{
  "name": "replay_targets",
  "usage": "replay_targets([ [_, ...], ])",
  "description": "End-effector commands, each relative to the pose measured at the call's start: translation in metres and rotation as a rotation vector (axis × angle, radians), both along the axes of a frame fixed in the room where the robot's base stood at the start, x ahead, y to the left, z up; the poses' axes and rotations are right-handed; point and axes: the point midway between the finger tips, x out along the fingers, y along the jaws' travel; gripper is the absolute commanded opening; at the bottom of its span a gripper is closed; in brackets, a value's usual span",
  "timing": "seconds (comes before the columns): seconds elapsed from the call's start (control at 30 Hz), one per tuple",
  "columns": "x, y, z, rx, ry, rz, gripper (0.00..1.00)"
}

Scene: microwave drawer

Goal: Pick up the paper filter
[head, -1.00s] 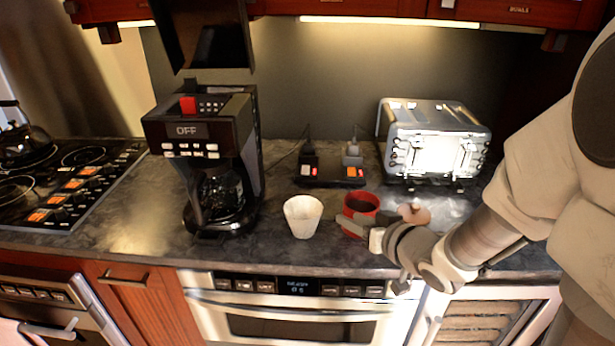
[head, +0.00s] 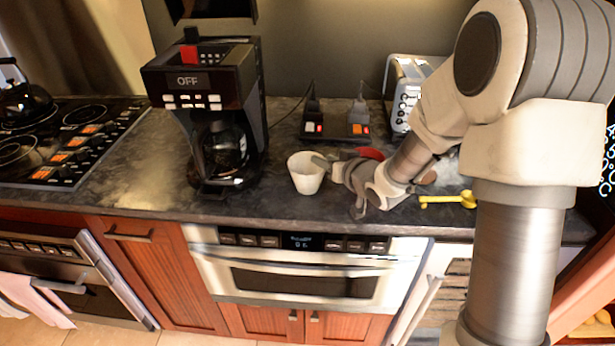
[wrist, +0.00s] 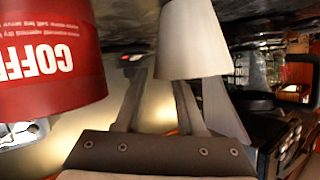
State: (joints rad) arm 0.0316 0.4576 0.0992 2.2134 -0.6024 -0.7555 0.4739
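In the wrist view, the filter (wrist: 190,42) is at the tips of my fingers (wrist: 168,82), which are spread apart. One finger is left of the filter and the other is partly hidden behind it. I cannot tell whether they touch it.
A red coffee can (wrist: 50,55) is close beside the gripper, mostly hidden by my arm in the head view. The coffee maker (head: 205,110) stands behind left. A yellow scoop (head: 448,199) lies right. A toaster (head: 405,90) is at the back.

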Motion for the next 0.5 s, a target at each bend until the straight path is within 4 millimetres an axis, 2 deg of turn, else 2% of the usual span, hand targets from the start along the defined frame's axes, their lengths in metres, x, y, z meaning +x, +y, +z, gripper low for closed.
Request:
replay_targets([
  [0.3, 0.0049, 0.0029, -0.0024, 0.0, 0.001, 0.0, 0.38],
  [0.5, 0.0049, 0.0027, -0.0022, 0.0, 0.0, 0.0, 0.02],
])
